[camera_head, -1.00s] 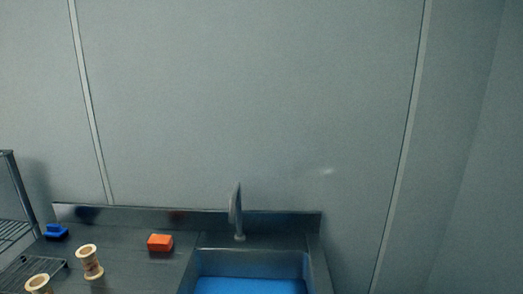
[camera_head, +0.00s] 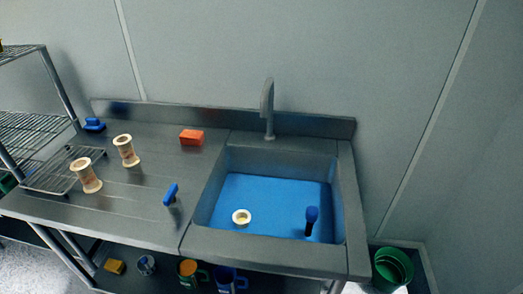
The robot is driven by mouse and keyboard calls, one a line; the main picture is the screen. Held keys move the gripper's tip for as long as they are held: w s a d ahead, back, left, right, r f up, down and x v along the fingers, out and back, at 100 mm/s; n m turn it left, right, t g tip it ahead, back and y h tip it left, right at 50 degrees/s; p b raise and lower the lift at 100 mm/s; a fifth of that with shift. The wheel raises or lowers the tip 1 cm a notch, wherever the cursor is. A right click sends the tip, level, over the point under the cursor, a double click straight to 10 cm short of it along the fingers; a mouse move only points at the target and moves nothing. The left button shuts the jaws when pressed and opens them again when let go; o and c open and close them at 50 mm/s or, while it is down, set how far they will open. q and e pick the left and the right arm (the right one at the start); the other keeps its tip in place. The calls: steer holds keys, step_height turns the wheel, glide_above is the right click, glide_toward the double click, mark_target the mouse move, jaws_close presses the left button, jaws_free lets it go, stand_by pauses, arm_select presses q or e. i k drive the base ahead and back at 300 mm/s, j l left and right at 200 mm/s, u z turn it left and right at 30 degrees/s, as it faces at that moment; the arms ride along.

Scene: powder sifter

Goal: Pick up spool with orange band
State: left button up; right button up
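Two pale wooden spools stand upright on the steel counter at the left. The farther spool (camera_head: 126,151) stands on the bare counter, and the nearer spool (camera_head: 86,176) is by the right edge of the wire rack. Both have darker marks around the middle; I cannot tell which band is orange. A pale ring-shaped thing (camera_head: 241,217), perhaps another spool seen end-on, is in the blue-bottomed sink. Neither of my grippers is in view.
The steel counter (camera_head: 150,215) also holds a wire rack (camera_head: 40,180), an orange block (camera_head: 191,138), a blue item (camera_head: 94,125) and a blue-handled tool (camera_head: 171,194). The sink (camera_head: 280,242) has a faucet (camera_head: 268,110) behind it and a blue tool (camera_head: 311,217) inside. Green buckets (camera_head: 391,268) stand at right.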

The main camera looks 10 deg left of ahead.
mark_target(82, 167)
steer(key=u, duration=1.55)
steer(key=z, duration=0.85)
steer(key=j+z, duration=1.3)
steer(key=k+j+z, duration=0.2)
steer(key=z, duration=0.25)
steer(key=k+j+z, duration=0.2)
steer(key=j+z, duration=0.25)
